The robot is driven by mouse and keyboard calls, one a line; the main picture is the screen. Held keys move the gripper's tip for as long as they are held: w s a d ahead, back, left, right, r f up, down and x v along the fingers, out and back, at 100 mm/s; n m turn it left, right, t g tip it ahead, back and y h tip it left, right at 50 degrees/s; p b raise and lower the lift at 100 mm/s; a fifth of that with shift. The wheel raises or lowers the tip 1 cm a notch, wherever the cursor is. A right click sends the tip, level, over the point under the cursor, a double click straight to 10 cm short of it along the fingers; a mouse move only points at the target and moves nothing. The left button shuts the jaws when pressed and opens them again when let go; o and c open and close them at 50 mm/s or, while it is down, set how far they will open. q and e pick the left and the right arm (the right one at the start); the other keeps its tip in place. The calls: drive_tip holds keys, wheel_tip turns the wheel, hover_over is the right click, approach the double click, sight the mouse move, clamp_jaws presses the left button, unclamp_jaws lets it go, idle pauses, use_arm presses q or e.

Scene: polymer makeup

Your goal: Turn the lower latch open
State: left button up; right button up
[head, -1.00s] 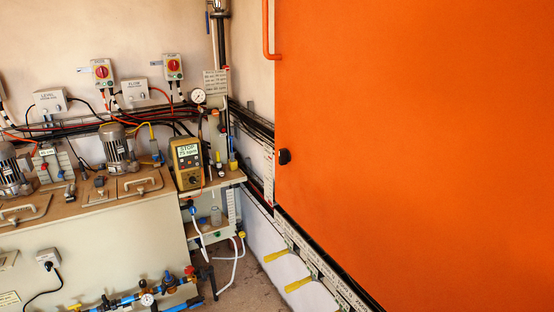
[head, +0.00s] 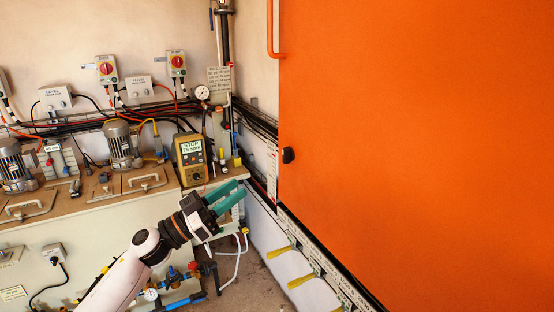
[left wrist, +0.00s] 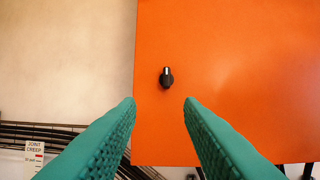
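A small black latch (head: 288,155) sits near the left edge of the large orange door (head: 420,150). In the left wrist view the latch (left wrist: 167,77) shows a black knob with a pale upright bar, ahead of the fingertips and between their lines. My left gripper (head: 241,190) has green fingers and is in front of the bench, left of and below the latch, apart from it. In the left wrist view the left gripper (left wrist: 159,104) is open with nothing between its fingers. My right gripper is not in view.
A bench (head: 110,225) with motors, a yellow controller (head: 190,158) and pipes stands at the left. Cables and labelled rails run along the wall below the door. Floor shows between bench and wall.

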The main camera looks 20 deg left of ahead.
sight(283, 156)
use_arm(q)
drive_tip(key=shift+h, duration=0.4)
drive_tip(key=p+x, duration=0.1)
drive_tip(key=x, duration=0.3)
drive_tip(key=p+x, duration=0.2)
drive_tip(key=x, duration=0.1)
drive_tip(key=p+x, duration=0.1)
drive_tip(key=x, duration=0.3)
drive_tip(key=shift+s+d+r, duration=0.15)
drive_tip(key=shift+d+r, duration=0.25)
drive_tip(key=shift+r, duration=0.1)
drive_tip(key=shift+w+d+r, duration=0.1)
drive_tip(key=shift+w+d, duration=0.15)
drive_tip(key=shift+w, duration=0.05)
drive_tip(key=shift+m, duration=0.3)
clamp_jaws()
